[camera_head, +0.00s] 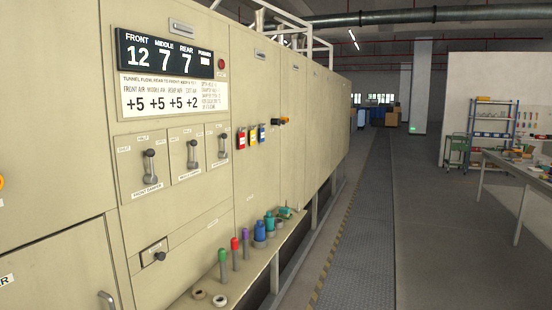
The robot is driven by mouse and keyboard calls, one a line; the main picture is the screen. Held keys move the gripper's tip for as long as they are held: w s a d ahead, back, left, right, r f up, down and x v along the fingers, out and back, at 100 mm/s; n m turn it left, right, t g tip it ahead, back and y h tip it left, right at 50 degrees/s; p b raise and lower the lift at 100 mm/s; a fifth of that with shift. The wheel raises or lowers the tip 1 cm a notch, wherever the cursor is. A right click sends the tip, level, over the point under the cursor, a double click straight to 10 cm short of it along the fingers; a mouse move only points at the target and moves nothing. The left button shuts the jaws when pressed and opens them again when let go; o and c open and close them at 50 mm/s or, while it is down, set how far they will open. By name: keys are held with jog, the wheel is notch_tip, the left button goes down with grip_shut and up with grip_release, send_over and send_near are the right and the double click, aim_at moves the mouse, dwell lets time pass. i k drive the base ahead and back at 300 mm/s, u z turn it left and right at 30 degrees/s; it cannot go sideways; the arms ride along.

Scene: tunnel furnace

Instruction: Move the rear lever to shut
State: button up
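Three levers sit in a row on the beige furnace wall, each on its own pale plate. The rightmost lever (222,146), which matches the rear place in the display's order, is the farthest from me. Its handle looks roughly upright, but its exact setting is too small to read. The middle lever (192,154) and the left lever (149,167), with a front damper label below it, also look roughly upright. The display (163,54) above reads front 12, middle 7, rear 7. My gripper is not in view.
A shelf along the furnace wall carries several coloured capped pegs (235,245) and blue and teal containers (260,231). A small knob (159,256) sits below the levers. The floor walkway (360,240) to the right is clear. A cluttered workbench (518,170) stands at the far right.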

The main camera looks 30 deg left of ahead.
aim_at(223, 154)
jog(key=u, duration=0.3)
jog(key=i, duration=1.4)
jog(key=u, duration=1.6)
jog(key=i, duration=0.85)
jog(key=u, duration=1)
